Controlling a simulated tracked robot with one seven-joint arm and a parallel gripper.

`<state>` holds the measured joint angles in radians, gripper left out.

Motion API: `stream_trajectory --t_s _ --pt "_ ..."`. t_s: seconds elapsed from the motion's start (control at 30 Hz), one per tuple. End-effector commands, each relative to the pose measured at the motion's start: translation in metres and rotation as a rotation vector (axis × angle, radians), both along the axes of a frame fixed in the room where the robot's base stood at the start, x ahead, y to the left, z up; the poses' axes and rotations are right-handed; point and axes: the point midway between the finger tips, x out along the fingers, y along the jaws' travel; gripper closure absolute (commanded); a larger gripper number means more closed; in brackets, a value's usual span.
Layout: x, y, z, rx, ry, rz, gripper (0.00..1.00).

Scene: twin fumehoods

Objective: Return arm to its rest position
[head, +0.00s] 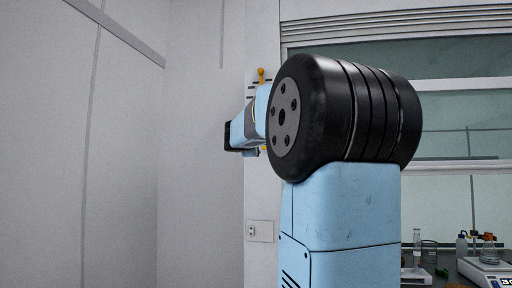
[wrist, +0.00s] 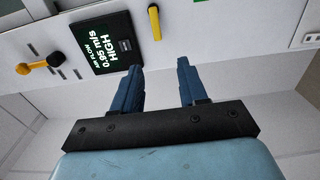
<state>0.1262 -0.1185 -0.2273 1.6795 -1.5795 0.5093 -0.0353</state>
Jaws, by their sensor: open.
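My gripper (wrist: 160,85) shows in the wrist view with its two blue fingers apart and nothing between them. It faces a pale fumehood panel with a dark display (wrist: 101,40) reading "HIGH" and "0.95 m/s". In the head view, my blue and black arm is raised in front of the fumehood. Its far end reaches left, towards the wall, and the fingers cannot be made out there.
A yellow-orange valve handle (wrist: 38,64) and another yellow handle (wrist: 154,22) stick out of the panel near my gripper. Glassware (head: 428,252), small bottles (head: 462,245) and a white balance (head: 487,272) stand at the lower right. A bare wall (head: 120,150) is on the left.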

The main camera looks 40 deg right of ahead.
Motion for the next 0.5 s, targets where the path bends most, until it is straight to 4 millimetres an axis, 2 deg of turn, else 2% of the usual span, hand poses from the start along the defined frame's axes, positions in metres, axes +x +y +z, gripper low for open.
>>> stream_trajectory --t_s 0.37,0.5 --pt "0.0 0.0 0.0 0.001 0.0 0.0 0.57" --pt "-0.01 0.008 -0.01 0.059 -0.015 0.001 0.57"
